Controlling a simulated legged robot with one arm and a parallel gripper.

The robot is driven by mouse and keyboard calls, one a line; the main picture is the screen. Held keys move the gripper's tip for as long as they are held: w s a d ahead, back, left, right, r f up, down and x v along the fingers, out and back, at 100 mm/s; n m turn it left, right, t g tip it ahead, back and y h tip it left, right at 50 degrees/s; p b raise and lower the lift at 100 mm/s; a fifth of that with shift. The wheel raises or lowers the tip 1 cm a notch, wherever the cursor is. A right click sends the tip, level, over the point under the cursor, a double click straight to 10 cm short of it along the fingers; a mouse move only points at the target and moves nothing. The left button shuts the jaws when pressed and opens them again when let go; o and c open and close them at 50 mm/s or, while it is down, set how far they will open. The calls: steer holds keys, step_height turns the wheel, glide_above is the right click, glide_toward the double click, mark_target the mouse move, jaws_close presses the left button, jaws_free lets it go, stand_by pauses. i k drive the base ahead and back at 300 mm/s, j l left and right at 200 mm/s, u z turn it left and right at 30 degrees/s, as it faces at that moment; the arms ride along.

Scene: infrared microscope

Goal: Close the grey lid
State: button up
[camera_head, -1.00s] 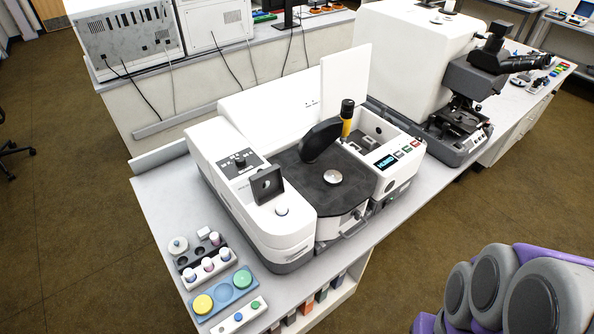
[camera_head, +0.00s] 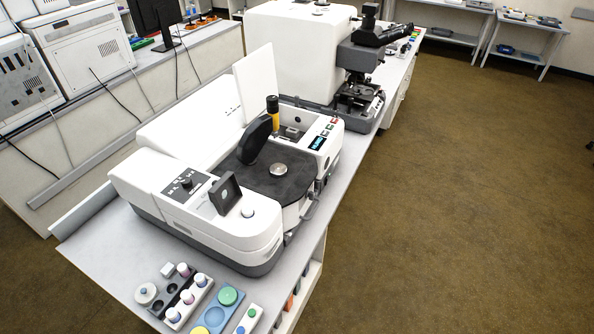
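The white instrument (camera_head: 190,225) stands on the near bench with a dark grey base. A small dark grey square flap (camera_head: 224,194) with a round recess stands upright on its left part, beside a control panel; it looks like the grey lid, raised open. A taller dark, rounded part (camera_head: 254,140) stands tilted over the black round stage (camera_head: 270,186), next to a yellow and black cylinder (camera_head: 272,112). A white panel (camera_head: 255,84) stands upright behind. My gripper is not in view, and nothing touches the flap.
Sample holders with coloured caps (camera_head: 187,300) and a blue tray (camera_head: 215,320) sit on the bench's near end. A larger microscope (camera_head: 305,52) stands farther back. The brown floor (camera_head: 450,200) to the right of the bench is clear.

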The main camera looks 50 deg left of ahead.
mark_target(228, 181)
steer(key=k+j+z, duration=0.2)
steer(key=k+z, duration=0.7)
steer(key=k, duration=0.15)
steer(key=k+j+u, duration=0.55)
steer(key=j, duration=0.25)
steer(key=k+j+u, duration=0.35)
steer(key=j, duration=0.3)
steer(key=k+j+u, duration=0.2)
steer(key=j, duration=0.2)
steer(key=j+u, duration=0.15)
steer(key=j, duration=0.2)
steer(key=i+l+u, duration=0.5)
steer(key=i+l, duration=0.05)
steer(key=l, duration=0.1)
